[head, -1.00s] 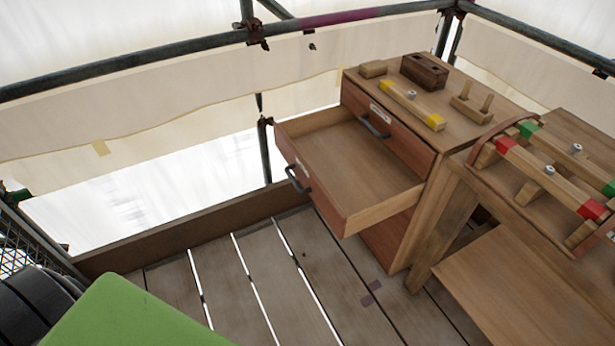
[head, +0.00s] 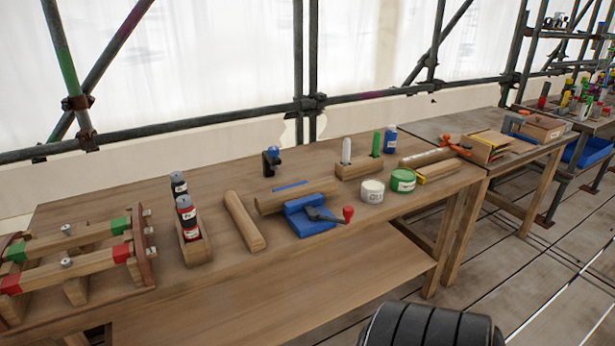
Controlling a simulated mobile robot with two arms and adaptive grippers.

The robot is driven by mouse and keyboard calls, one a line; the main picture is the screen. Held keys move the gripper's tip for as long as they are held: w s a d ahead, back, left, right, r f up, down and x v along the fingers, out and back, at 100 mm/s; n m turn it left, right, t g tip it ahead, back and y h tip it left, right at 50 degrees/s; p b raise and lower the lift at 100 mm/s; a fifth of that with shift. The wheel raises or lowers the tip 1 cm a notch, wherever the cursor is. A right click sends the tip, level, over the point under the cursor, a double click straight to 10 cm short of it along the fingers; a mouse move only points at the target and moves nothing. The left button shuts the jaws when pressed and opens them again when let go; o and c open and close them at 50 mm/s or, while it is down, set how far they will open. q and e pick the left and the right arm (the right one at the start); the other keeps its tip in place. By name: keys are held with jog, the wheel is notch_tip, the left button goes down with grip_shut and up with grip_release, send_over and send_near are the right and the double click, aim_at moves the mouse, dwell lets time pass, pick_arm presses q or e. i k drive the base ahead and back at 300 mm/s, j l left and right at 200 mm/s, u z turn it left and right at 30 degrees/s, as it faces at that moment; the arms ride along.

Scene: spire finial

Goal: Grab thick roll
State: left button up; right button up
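Several roll-like pieces lie on the wooden workbench (head: 330,240) in the head view. A plain wooden roll (head: 244,222) lies on the left-middle of the bench. A second wooden roll (head: 282,199) lies beside it, at a blue vise-like tool (head: 308,218) with a red-knobbed handle. A third, light roll (head: 424,158) lies farther right, close to orange clamp parts (head: 455,146). I cannot tell which of them is the thick roll. Neither of my grippers is in view.
Two bottles stand in a wooden holder (head: 195,245) left of the plain roll. White (head: 372,191) and green (head: 403,181) tins stand to the right. A red-and-green-ended wooden rack (head: 75,255) fills the bench's left end. Scaffold poles run behind. Plank floor (head: 555,270) is open at right.

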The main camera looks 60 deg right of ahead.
aim_at(270, 202)
jog(key=z, duration=1.8)
jog(key=i+l+u, duration=0.1)
